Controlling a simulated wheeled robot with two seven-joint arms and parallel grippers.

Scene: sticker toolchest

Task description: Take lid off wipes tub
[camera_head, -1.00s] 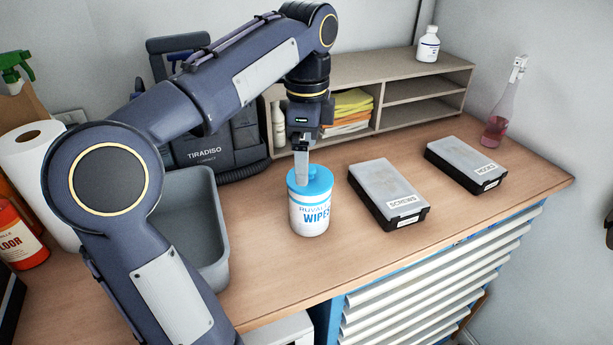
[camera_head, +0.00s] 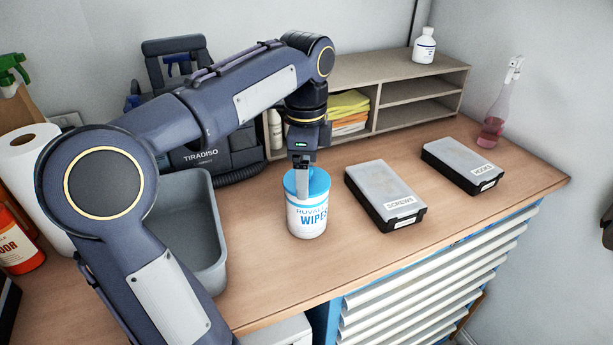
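The wipes tub (camera_head: 308,219) is a white cylinder with blue "WIPES" lettering. It stands upright on the wooden worktop, with its blue lid (camera_head: 318,184) on top. My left gripper (camera_head: 303,190) points down at the lid from above. One pale finger shows in front of the lid's near side and reaches down to about the lid's lower edge. The other finger is hidden, so I cannot tell how far apart the fingers are or whether they grip the lid. My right gripper is not in view.
A grey bin (camera_head: 207,235) stands left of the tub. Black cases labelled SCREWS (camera_head: 383,195) and HOOKS (camera_head: 461,165) lie to the right. A wooden shelf unit (camera_head: 395,98) stands behind, with a pink spray bottle (camera_head: 493,122) at far right. The worktop in front of the tub is clear.

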